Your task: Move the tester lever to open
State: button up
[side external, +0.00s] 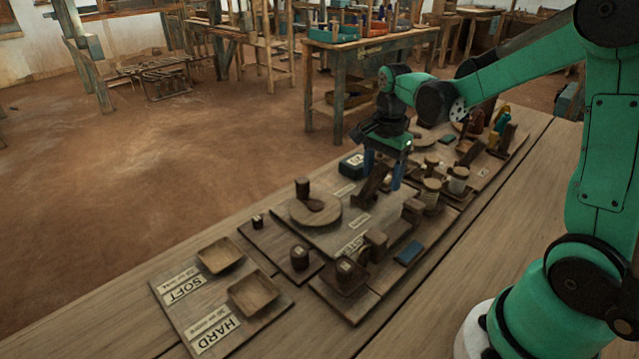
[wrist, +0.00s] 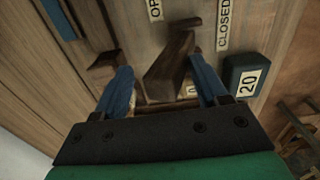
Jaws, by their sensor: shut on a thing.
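The tester lever (wrist: 168,62) is a dark wooden piece between the two blue fingers of my gripper (wrist: 160,68) in the wrist view. My gripper is shut on it. The lever's far end points between the OPEN label (wrist: 155,9), partly cut off by the frame, and the CLOSED label (wrist: 224,26). In the side view my gripper (side external: 384,170) is low over the board, fingers pointing down at the dark lever (side external: 371,186). The fingers' contact with the lever is partly hidden.
A blue box marked 20 (wrist: 245,76) stands close beside the right finger. A round wooden disc (side external: 315,208) lies to the left, lidded jars (side external: 431,192) to the right. A blue block (side external: 409,252) lies in front. SOFT and HARD trays (side external: 254,292) are at front left.

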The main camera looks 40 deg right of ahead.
jog(key=shift+o, duration=0.8)
jog(key=shift+r, duration=0.1)
jog(key=shift+r, duration=3.15)
jog(key=s+a+n+t, duration=0.2)
jog(key=a+n, duration=0.3)
jog(key=n, duration=0.4)
jog(key=s+a+n+t, duration=0.2)
jog(key=a+n+t, duration=0.3)
jog(key=n, duration=0.4)
jog(key=shift+s+a, duration=0.3)
jog(key=shift+a, duration=0.2)
jog(key=shift+d, duration=0.1)
